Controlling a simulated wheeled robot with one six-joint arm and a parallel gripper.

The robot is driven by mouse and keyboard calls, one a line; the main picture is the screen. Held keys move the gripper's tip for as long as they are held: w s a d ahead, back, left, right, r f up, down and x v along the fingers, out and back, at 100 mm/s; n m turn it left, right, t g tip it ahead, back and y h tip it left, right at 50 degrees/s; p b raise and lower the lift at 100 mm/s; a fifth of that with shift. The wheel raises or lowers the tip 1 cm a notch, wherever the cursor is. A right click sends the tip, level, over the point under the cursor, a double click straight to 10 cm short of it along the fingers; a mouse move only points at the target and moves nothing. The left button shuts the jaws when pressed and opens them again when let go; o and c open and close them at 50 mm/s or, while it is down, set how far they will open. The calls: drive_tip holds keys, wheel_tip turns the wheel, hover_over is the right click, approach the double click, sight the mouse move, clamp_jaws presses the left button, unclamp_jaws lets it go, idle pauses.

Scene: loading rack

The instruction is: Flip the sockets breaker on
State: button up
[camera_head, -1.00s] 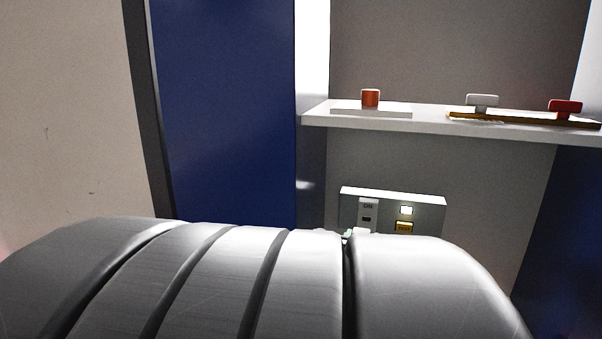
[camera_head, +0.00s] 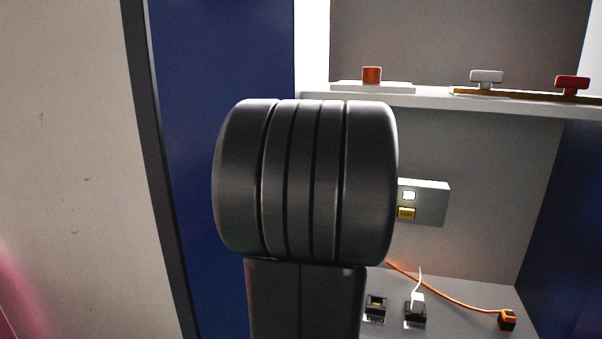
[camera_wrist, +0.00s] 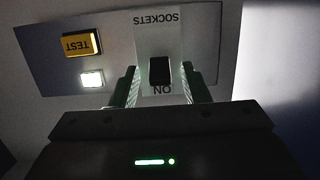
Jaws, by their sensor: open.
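The sockets breaker (camera_wrist: 159,70) is a black toggle on a white plate, seen upside down in the wrist view. The plate is marked SOCKETS above it and ON just below it in the picture. My gripper (camera_wrist: 158,78) is open, with one finger on each side of the toggle. I cannot tell whether the fingers touch it, or which way the toggle is set. The grey panel (camera_head: 434,205) carrying it shows in the head view, but my arm hides the breaker and my gripper there.
Beside the breaker are a yellow TEST button (camera_wrist: 82,44) and a lit white lamp (camera_wrist: 91,79). A white shelf (camera_head: 430,102) above holds an orange knob (camera_head: 371,75), a white handle (camera_head: 486,76) and a red handle (camera_head: 572,83). Below lie sockets, a white plug (camera_head: 417,302) and an orange cable (camera_head: 440,294).

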drive_tip(key=shift+s+f+t+b, duration=0.25)
drive_tip(key=shift+f+t+b, duration=0.15)
drive_tip(key=shift+b, duration=0.85)
drive_tip(key=shift+b, duration=0.4)
drive_tip(key=t+b, duration=0.1)
drive_tip(key=b, duration=0.4)
drive_tip(key=f+t+h+b, duration=0.1)
drive_tip(key=t+b, duration=0.1)
drive_tip(key=b, duration=0.4)
drive_tip(key=shift+s+a+f+b, duration=0.1)
drive_tip(key=shift+s+f+b, duration=0.05)
drive_tip(key=shift+b, duration=0.15)
drive_tip(key=shift+f+t+b, duration=0.1)
drive_tip(key=shift+t+b, duration=0.2)
drive_tip(key=shift+b, duration=0.5)
drive_tip(key=t+b, duration=0.1)
drive_tip(key=b, duration=0.3)
drive_tip(key=f+t+h+b, duration=0.1)
drive_tip(key=t+b, duration=0.1)
drive_tip(key=b, duration=0.2)
drive_tip(key=shift+f+t, duration=0.15)
drive_tip(key=shift+t, duration=0.15)
